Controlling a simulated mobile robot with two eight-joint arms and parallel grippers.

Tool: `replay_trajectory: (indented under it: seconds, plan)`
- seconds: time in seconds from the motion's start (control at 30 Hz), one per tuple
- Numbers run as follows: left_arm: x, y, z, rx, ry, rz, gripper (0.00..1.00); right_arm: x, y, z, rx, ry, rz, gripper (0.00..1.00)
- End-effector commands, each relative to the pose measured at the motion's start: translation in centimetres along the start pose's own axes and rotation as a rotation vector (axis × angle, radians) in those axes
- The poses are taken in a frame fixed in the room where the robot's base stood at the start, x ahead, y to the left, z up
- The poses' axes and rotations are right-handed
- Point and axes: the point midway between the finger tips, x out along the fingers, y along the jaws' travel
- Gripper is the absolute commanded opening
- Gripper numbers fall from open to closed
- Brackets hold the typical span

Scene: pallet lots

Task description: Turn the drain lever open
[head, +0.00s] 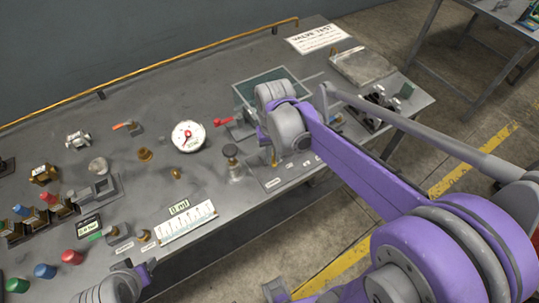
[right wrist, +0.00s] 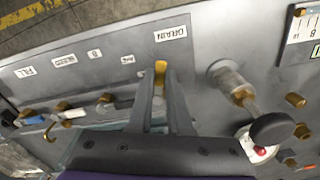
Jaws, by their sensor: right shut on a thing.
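The drain lever (right wrist: 160,67) shows a yellow-brass end below the upside-down DRAIN label (right wrist: 171,34) in the right wrist view. My right gripper (right wrist: 160,76) is shut on this lever, with one finger on each side. In the head view my right gripper (head: 272,157) reaches down to the label plate at the bench's front edge, and my own arm covers much of it. The lever's lower part is hidden between the fingers. Part of my left wrist shows at the bottom left of the head view; its fingers cannot be made out.
A black-knobbed plunger (right wrist: 272,127) stands close to the right gripper in the wrist view. Other small valves sit by the FILL (right wrist: 27,72) and BLEED (right wrist: 64,60) labels.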

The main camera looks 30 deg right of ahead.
Motion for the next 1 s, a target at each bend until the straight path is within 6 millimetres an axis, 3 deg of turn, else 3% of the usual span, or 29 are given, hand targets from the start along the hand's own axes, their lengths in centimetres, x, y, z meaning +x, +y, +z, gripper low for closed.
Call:
replay_trajectory:
  seconds: [0.43,1.0]
  plan:
    - [0.2,0.0,0.2,0.0,-0.001,0.0,0.47,0.0,1.1,-0.2,-0.268,0.001,0.0,0.0]
    - [0.2,0.0,0.2,0.0,-0.001,0.0,0.47,-0.1,1.3,-0.3,-0.326,0.001,0.001,0.0]
